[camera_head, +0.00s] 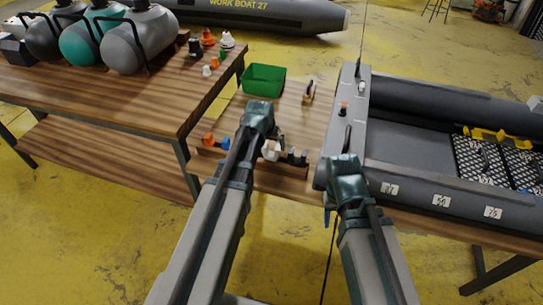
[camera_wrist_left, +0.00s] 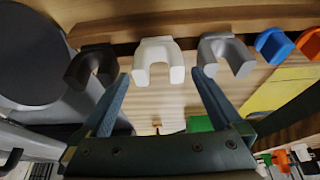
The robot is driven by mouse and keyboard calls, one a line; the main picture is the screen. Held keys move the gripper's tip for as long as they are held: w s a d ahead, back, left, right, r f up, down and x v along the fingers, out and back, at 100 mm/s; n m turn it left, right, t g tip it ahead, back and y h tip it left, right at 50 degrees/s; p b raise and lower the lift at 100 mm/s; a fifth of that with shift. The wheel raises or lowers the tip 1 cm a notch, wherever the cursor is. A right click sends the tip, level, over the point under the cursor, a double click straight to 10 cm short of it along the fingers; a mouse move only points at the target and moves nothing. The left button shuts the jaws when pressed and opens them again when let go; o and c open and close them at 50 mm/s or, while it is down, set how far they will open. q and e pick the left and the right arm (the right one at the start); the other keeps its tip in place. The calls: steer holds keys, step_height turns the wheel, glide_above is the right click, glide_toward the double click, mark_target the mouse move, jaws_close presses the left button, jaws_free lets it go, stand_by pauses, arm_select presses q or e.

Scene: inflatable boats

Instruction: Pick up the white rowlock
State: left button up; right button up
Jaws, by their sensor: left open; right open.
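The white rowlock (camera_head: 271,152) is a U-shaped piece on a wooden rack on the middle table. In the left wrist view, the white rowlock (camera_wrist_left: 159,58) sits between a dark rowlock (camera_wrist_left: 92,66) and a grey rowlock (camera_wrist_left: 226,53). My left gripper (camera_head: 274,138) is open and empty. In the left wrist view its fingertips (camera_wrist_left: 160,80) lie either side of the white rowlock, apparently not gripping it. My right gripper (camera_head: 348,138) is open beside the grey boat; its fingers are hard to make out.
Blue and orange pieces (camera_head: 216,141) sit on the same rack. A green bin (camera_head: 264,80) stands behind on the table. The grey inflatable boat (camera_head: 430,150) fills the right. A left table (camera_head: 110,95) holds tanks and small fittings.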

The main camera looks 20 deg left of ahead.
mark_target(273, 152)
arm_select(q)
steer(key=b+x, duration=0.3)
steer(key=x, duration=0.1)
steer(key=shift+s+f, duration=0.1)
steer(key=c, duration=1.2)
steer(key=shift+c, duration=0.2)
step_height(273, 152, up, 11)
steer(key=p, duration=1.1)
steer(key=shift+r, duration=0.25)
